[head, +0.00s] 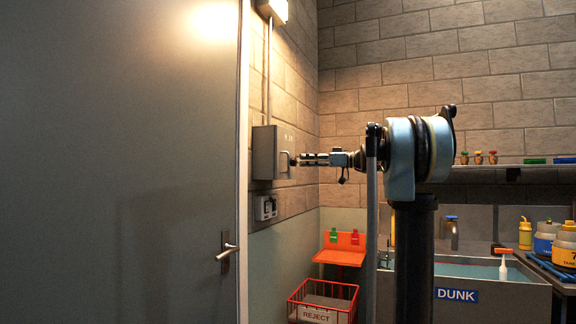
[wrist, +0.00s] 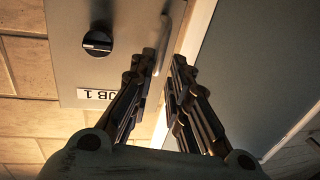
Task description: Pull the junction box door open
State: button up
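The grey junction box (head: 265,155) is on the wall just right of the large grey door, and its own door looks shut. In the wrist view, the box door (wrist: 75,30) fills the upper left, with a round black knob (wrist: 97,42), a white label (wrist: 97,95) and a pale bar handle (wrist: 172,42) near its right edge. My gripper (head: 300,159) reaches the box front from the right. In the wrist view, my gripper (wrist: 165,68) is open, its fingers apart at either side of the handle's lower part. I cannot tell whether they touch it.
The large grey door (head: 130,160) with a lever handle (head: 227,252) stands at left. A socket (head: 265,207) is below the box. An orange shelf (head: 342,250), a red reject basket (head: 323,300) and a dunk sink (head: 480,270) are lower right.

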aim_at(288, 160)
jog(key=a, duration=0.5)
jog(key=w+a, duration=0.1)
jog(key=a, duration=0.1)
jog(key=shift+w+a, duration=0.1)
jog(key=shift+a, duration=0.25)
jog(key=shift+c, duration=0.2)
grip_shut()
jog(key=shift+a, duration=0.1)
